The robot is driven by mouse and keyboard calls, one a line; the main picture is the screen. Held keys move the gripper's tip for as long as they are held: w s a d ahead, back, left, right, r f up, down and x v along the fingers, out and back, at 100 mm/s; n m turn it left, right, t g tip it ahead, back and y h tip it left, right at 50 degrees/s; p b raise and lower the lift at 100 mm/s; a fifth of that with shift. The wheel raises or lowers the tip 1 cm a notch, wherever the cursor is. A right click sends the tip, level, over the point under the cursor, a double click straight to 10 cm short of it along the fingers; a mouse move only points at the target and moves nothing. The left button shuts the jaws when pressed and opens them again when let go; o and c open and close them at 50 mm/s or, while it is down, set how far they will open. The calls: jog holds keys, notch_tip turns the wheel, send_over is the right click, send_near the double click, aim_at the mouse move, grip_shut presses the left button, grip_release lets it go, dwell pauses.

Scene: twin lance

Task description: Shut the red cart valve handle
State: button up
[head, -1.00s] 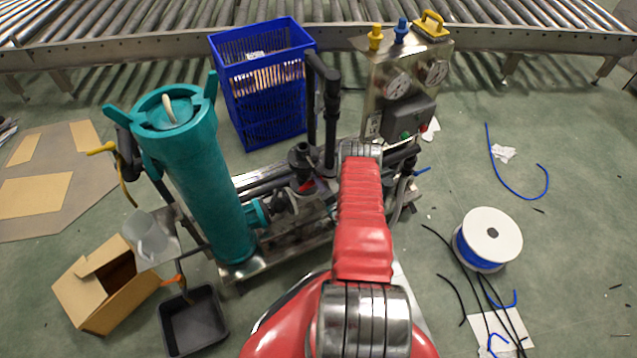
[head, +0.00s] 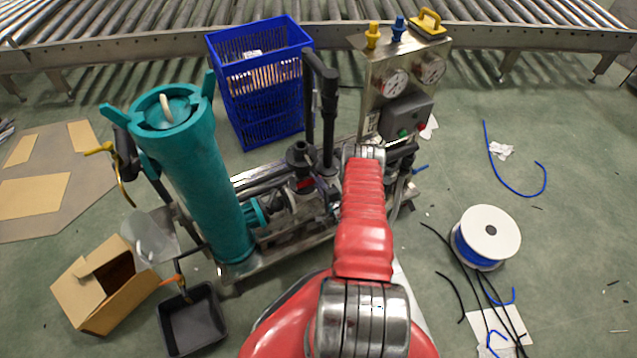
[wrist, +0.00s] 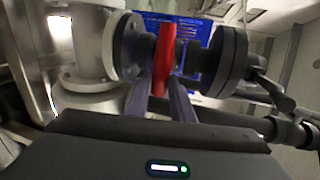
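The red valve handle (wrist: 166,52) stands nearly upright in the wrist view, on a dark pipe between two round flanges. A small part of it shows in the head view (head: 305,184), on the pump skid left of my red arm. My gripper (wrist: 161,80) has its two fingers on either side of the handle's lower end, with little or no gap showing. I cannot tell whether the fingers press on it. In the head view my gripper is hidden behind my arm.
A teal filter housing (head: 195,180) stands left of the valve and a blue crate (head: 262,90) behind it. A steel gauge panel (head: 400,80) stands behind right. A cardboard box (head: 92,290), black tray (head: 193,320) and cable spool (head: 486,236) lie on the floor.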

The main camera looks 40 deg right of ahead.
jog(key=o, duration=0.5)
jog(key=shift+f, duration=0.1)
jog(key=shift+c, duration=0.2)
jog(key=shift+s, duration=0.15)
jog(key=v, duration=1.3)
jog(key=shift+s, duration=0.25)
jog(key=shift+a, duration=0.15)
